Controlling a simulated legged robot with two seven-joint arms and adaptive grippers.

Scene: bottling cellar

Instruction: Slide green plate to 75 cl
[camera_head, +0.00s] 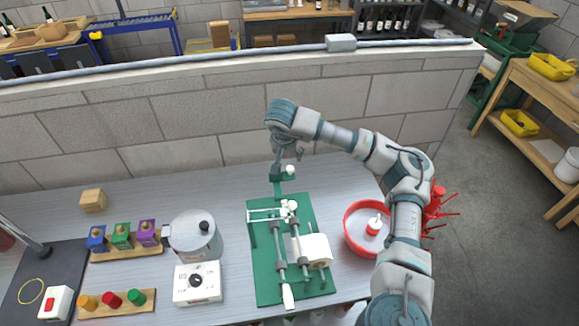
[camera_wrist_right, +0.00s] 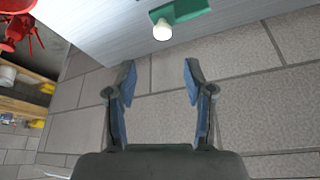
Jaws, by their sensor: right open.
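A green base (camera_head: 262,285) with metal rods and a white roller lies on the table. At its far end is a small green plate (camera_head: 275,187) with a white knob (camera_head: 290,171). In the right wrist view the green piece (camera_wrist_right: 190,10) and its white knob (camera_wrist_right: 162,30) show at the top, beyond the fingertips. My right gripper (camera_head: 280,164) points down near the knob at the far end. In the wrist view it (camera_wrist_right: 160,78) is open, with nothing between its fingers. I cannot make out a 75 cl mark. My left gripper is not in view.
A red round basin (camera_head: 352,243) stands right of the green base. A steel pot (camera_head: 192,240) and a white box with a dial (camera_head: 197,283) stand left. Coloured blocks sit on wooden racks (camera_head: 120,302) further left. A block wall (camera_head: 150,125) runs behind the table.

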